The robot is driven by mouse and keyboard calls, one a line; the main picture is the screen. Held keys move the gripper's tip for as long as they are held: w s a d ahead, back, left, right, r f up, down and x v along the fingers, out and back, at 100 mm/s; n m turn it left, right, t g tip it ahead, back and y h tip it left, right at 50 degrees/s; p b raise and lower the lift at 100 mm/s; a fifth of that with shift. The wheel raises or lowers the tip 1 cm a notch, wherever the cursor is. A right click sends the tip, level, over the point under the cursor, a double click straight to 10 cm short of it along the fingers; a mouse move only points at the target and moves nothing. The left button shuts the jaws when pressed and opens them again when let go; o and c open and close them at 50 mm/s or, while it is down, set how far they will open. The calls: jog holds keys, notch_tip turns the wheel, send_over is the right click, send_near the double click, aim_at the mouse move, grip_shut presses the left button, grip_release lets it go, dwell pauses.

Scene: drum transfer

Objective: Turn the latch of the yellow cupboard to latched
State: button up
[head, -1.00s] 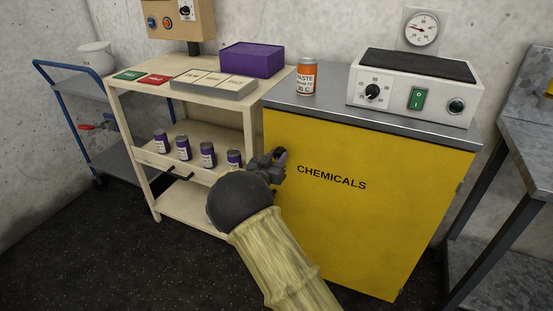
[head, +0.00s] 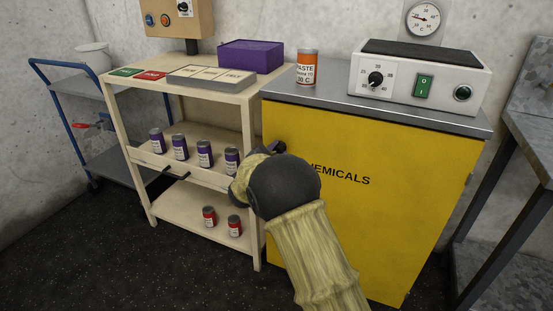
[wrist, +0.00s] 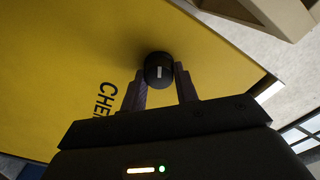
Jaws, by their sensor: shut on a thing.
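The yellow cupboard (head: 390,210) stands at the right in the head view, its door marked CHEMICALS and closed. It fills much of the wrist view (wrist: 70,60). Its latch (wrist: 159,68) is a round black knob with a short white mark, on the yellow door. My gripper (wrist: 160,88) has one finger on each side of the knob and is shut on it. In the head view my dark round wrist hides most of the gripper and latch; only a small dark part shows at the door's upper left.
A grey top on the cupboard holds an orange paste can (head: 307,67) and a white hot plate (head: 420,78). A cream shelf cart (head: 190,130) with several purple-labelled cans (head: 204,153) and two red cans (head: 209,216) stands close on the left. Dark floor lies in front.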

jog(key=m+b, duration=0.3)
jog(key=shift+f, duration=0.2)
jog(key=shift+m+b, duration=0.65)
jog(key=shift+m, duration=0.35)
jog(key=shift+r, duration=0.1)
jog(key=o, duration=1)
jog(key=p+v, duration=0.3)
jog(key=v, duration=1.4)
jog(key=shift+s, duration=0.2)
